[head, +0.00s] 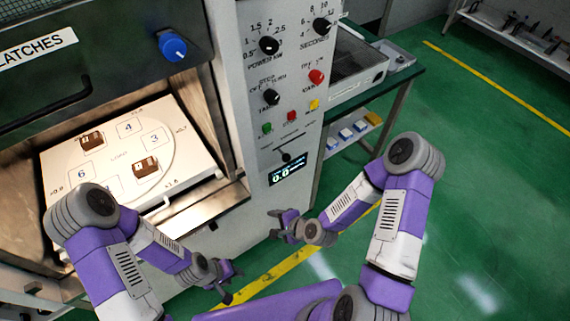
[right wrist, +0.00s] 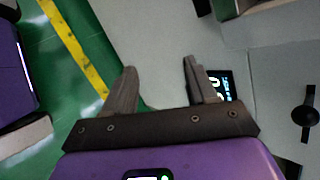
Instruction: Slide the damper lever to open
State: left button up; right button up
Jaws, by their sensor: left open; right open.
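The damper lever appears to be the small black knob (head: 286,157) low on the grey control panel (head: 253,159), by a thin slot and above the lit display. A black knob with a thin stem (right wrist: 304,115) shows at the right edge of the right wrist view, probably the same lever. My right gripper (head: 274,224) is open and empty, below the display and apart from the lever. Its spread fingers (right wrist: 160,66) show in the right wrist view. My left gripper (head: 234,285) is open and empty, low in front of the cabinet. The lever's labels are too small to read.
Other dials, a red button (head: 316,76) and a blue knob (head: 173,46) are on the machine. The open chamber at left holds a white plate (head: 113,183) with two brown blocks. A green-topped bench (head: 397,77) stands right of the panel. Green floor is clear farther right.

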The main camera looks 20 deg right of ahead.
aim_at(288, 161)
jog(key=w+d+r+m+t+h+b, duration=0.2)
jog(key=w+d+r+m+t+b, duration=0.25)
jog(key=m, duration=0.55)
jog(key=w+d+r+m+t+h+b, duration=0.1)
jog(key=w+d+r+m+t+b, duration=0.4)
jog(key=m, duration=0.6)
jog(key=shift+t, duration=0.55)
jog(key=w, duration=0.2)
jog(key=w+a, duration=0.1)
jog(key=w, duration=0.5)
jog(key=shift+w+a+f, duration=0.1)
jog(key=shift+w+a, duration=0.05)
jog(key=shift+a, duration=0.15)
grip_shut()
